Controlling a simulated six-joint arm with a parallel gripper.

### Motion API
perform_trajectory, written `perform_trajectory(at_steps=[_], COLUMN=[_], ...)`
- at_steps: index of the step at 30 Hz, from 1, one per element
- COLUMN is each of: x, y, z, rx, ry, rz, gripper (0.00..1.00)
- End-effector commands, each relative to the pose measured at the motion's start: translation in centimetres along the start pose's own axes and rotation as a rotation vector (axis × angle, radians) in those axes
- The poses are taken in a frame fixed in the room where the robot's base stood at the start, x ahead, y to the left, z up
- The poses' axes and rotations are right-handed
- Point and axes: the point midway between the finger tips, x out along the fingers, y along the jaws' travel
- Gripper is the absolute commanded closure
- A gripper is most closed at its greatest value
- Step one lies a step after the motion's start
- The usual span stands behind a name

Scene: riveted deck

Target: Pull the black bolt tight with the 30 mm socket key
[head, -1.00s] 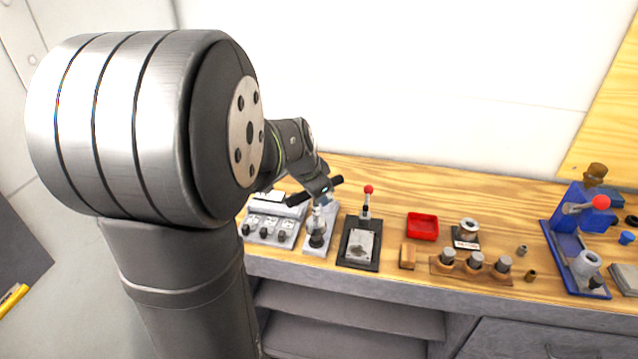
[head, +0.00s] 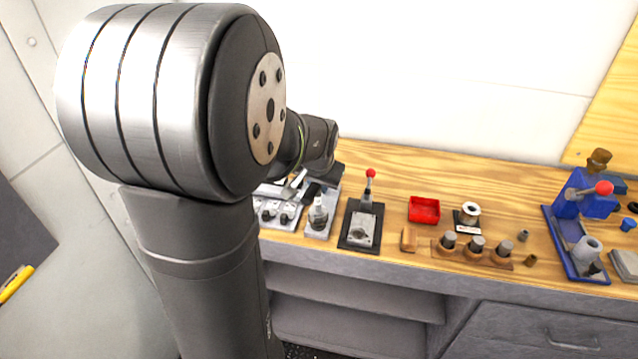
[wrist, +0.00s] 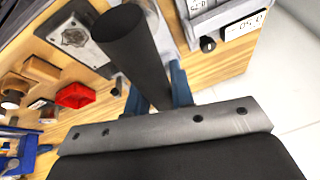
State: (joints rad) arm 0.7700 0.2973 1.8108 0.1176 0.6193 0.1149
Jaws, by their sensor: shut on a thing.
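My gripper (wrist: 158,95) is shut on a thick black round handle (wrist: 133,50), with a blue finger on each side, in the wrist view. The handle's working end is hidden, so I cannot tell its socket size. In the head view my arm hides most of the gripper, near the left grey block. A small light grey block (head: 322,231) there carries an upright dark, bolt-like piece (head: 318,213) with a silvery top. I cannot tell whether the held tool touches it; it looks apart.
A grey block with several black knobs (head: 268,215) stands at the bench's left end. To the right are a dark plate with a red-knobbed lever (head: 370,174), a red tray (head: 424,209), a wooden rack of sockets (head: 440,250) and a blue press (head: 568,250).

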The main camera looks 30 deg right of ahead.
Motion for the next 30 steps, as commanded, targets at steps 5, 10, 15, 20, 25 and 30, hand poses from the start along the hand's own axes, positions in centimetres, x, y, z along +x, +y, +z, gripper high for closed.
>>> perform_trajectory(at_steps=[5, 10, 15, 20, 25, 30], x=[-0.03, -0.02, 0.00, -0.04, -0.04, -0.06], y=[-0.01, -0.12, -0.20, -0.27, -0.38, -0.42], z=[-0.03, 0.00, 0.06, 0.09, 0.20, 0.30], rx=[-0.106, -0.219, -0.340, -0.467, -0.614, -0.746], ry=[-0.017, -0.034, -0.054, -0.074, -0.097, -0.119], rz=[-0.046, -0.093, -0.144, -0.197, -0.260, -0.315], gripper=[1.00, 1.00, 1.00, 1.00, 1.00, 1.00])
